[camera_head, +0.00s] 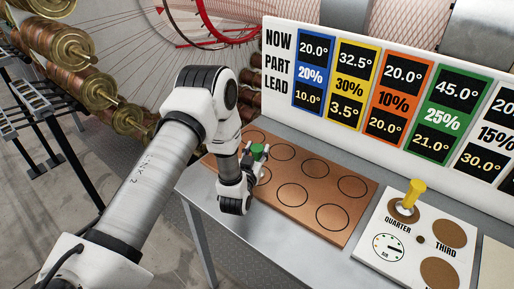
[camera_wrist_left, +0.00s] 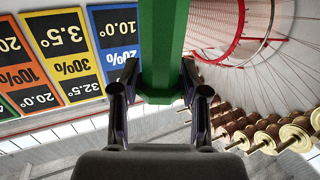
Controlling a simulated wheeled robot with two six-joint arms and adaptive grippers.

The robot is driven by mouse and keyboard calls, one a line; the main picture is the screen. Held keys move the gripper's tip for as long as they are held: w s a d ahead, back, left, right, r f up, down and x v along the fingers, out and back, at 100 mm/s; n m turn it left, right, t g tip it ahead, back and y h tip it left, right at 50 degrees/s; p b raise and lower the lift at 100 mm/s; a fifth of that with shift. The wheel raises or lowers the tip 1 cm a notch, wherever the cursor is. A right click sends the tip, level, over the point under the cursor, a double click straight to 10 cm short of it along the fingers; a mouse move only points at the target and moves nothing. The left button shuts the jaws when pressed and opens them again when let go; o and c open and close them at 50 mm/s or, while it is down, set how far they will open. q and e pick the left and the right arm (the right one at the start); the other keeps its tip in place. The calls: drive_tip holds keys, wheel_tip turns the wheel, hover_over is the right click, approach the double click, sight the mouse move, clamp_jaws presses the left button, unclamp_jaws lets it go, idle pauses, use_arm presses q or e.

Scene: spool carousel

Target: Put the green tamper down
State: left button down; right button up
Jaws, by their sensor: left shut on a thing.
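The green tamper (camera_head: 257,151) is in my left gripper (camera_head: 248,163) over the left part of the copper-brown board in the head view. Only its green top shows there, and my gripper hides the rest. In the left wrist view the green tamper (camera_wrist_left: 163,50) stands between the two fingers of my left gripper (camera_wrist_left: 160,95), which are shut on it. I cannot tell whether its lower end touches the board. My right gripper is in neither view.
The board (camera_head: 318,223) has several black circle outlines, most of them bare. A white panel (camera_head: 378,236) to the right holds a yellow-handled tamper (camera_head: 414,194) on its "QUARTER" spot. A sign (camera_head: 280,88) with coloured number columns stands behind. Copper spools (camera_head: 75,70) are at left.

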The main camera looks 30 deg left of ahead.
use_arm(q)
drive_tip(key=shift+s+d, duration=0.1)
drive_tip(key=shift+s, duration=0.05)
drive_tip(key=c, duration=0.9)
unclamp_jaws()
drive_tip(key=shift+c, duration=0.2)
drive_tip(key=o, duration=0.3)
drive_tip(key=shift+o, duration=0.2)
drive_tip(key=shift+f, duration=0.1)
drive_tip(key=shift+r, duration=0.25)
drive_tip(key=b+v, duration=0.3)
drive_tip(key=v, duration=0.9)
